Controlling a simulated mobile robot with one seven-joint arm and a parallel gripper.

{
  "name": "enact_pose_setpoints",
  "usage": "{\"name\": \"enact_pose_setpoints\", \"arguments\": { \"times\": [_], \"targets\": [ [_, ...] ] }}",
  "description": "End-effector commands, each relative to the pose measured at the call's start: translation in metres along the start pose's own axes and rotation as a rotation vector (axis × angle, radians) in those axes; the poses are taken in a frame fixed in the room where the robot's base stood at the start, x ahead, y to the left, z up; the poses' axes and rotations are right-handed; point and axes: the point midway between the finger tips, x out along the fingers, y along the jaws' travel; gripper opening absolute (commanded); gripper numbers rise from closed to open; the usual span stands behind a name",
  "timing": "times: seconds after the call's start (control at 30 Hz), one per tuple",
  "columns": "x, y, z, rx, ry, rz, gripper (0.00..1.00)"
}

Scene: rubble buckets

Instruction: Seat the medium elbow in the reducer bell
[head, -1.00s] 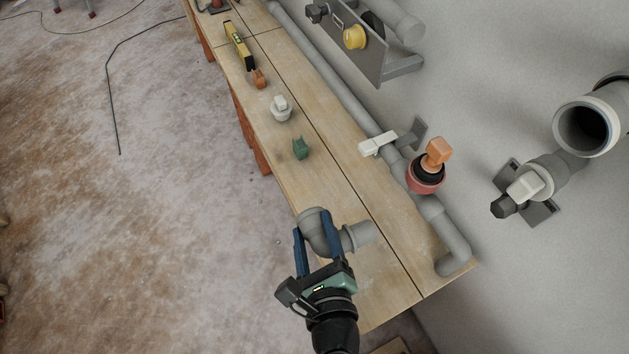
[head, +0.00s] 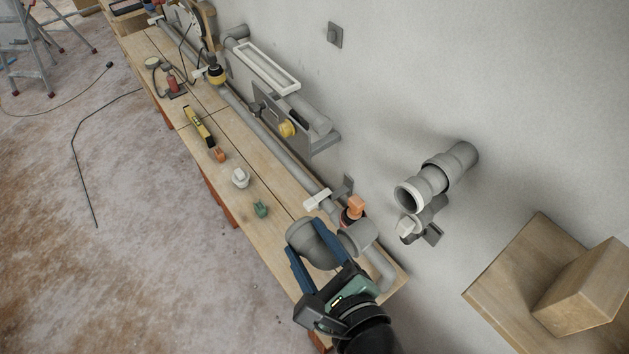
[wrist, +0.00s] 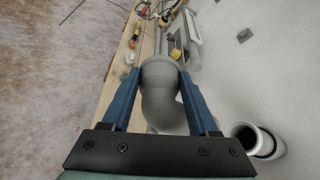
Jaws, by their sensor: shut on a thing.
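My gripper (head: 318,268) is shut on a grey pipe elbow (head: 312,243), holding it above the near end of the bench. In the wrist view the elbow (wrist: 163,100) sits between the two blue fingers. A grey reducer with an open bell (head: 408,196) is mounted on the wall, to the right of and apart from the elbow. In the wrist view an open pipe mouth (wrist: 250,140) shows at the lower right, also apart from the elbow.
The wooden bench (head: 290,178) runs along the wall with a grey pipe, a green piece (head: 261,209), a white piece (head: 240,178) and a yellow level (head: 198,127). An orange-handled valve (head: 354,208) stands close behind the elbow. A wooden shelf with a box (head: 585,290) is at right.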

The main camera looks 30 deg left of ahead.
Motion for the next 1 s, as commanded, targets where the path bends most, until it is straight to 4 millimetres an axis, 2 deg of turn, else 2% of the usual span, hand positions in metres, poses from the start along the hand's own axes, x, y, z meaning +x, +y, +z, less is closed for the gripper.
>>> {"name": "enact_pose_setpoints", "arguments": {
  "times": [0.03,0.1,0.7,1.0],
  "targets": [
    [-0.003,-0.005,0.008,-0.003,-0.004,0.004,0.02],
    [-0.004,-0.006,0.011,-0.005,-0.007,0.008,0.02],
    [-0.005,-0.007,0.013,-0.004,-0.006,0.012,0.02],
    [0.003,-0.036,-0.004,-0.007,-0.007,0.01,0.02]
  ]
}}
